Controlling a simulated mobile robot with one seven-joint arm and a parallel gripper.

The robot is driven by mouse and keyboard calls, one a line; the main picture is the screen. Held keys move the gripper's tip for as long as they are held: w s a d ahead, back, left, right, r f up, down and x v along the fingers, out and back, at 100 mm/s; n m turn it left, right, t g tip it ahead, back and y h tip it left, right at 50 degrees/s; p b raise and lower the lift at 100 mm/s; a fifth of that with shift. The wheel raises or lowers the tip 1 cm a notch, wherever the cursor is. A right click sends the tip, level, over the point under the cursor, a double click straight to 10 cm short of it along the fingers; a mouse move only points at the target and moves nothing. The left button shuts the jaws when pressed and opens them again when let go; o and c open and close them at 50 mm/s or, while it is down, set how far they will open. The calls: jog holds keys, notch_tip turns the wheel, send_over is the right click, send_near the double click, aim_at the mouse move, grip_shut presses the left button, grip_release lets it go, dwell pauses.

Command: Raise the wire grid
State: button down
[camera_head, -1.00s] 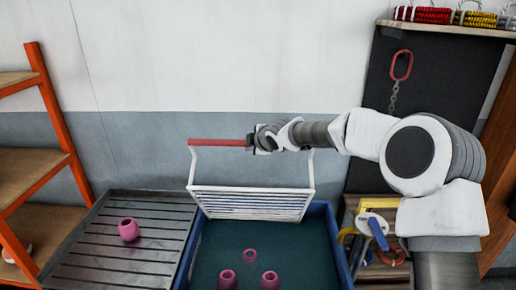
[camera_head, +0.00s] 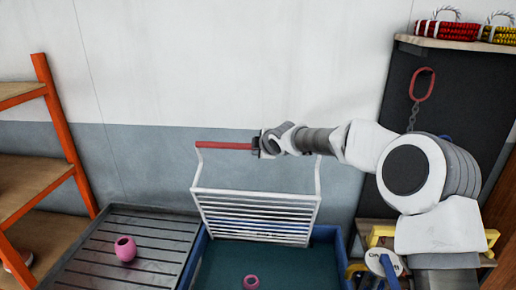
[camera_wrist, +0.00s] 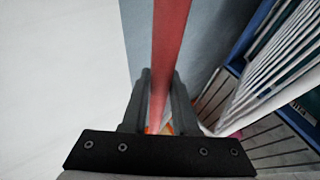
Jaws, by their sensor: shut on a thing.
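The white wire grid (camera_head: 256,214) hangs tilted over the back of a blue bin (camera_head: 330,238) in the head view. Two white side wires join it to a red bar (camera_head: 222,146) above. My gripper (camera_head: 258,146) is shut on the red bar near its middle. In the wrist view the red bar (camera_wrist: 167,60) runs between the fingers of my gripper (camera_wrist: 160,100), and the grid's white wires (camera_wrist: 275,70) show at the right. The right part of the bar is hidden behind my gripper and arm in the head view.
A pink pot-like piece (camera_head: 125,248) sits on a slatted grey tray (camera_head: 90,262) left of the bin. Another pink piece (camera_head: 251,281) is in the bin. An orange-framed shelf (camera_head: 60,130) stands at left; a dark panel with a red link (camera_head: 423,85) stands at right.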

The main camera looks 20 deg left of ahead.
dwell(0.3)
jog(key=c, duration=0.7)
grip_release()
jog(key=v, duration=1.7)
jog(key=shift+s+d+r, duration=0.1)
jog(key=shift+s+r, duration=0.05)
jog(key=shift+s, duration=0.05)
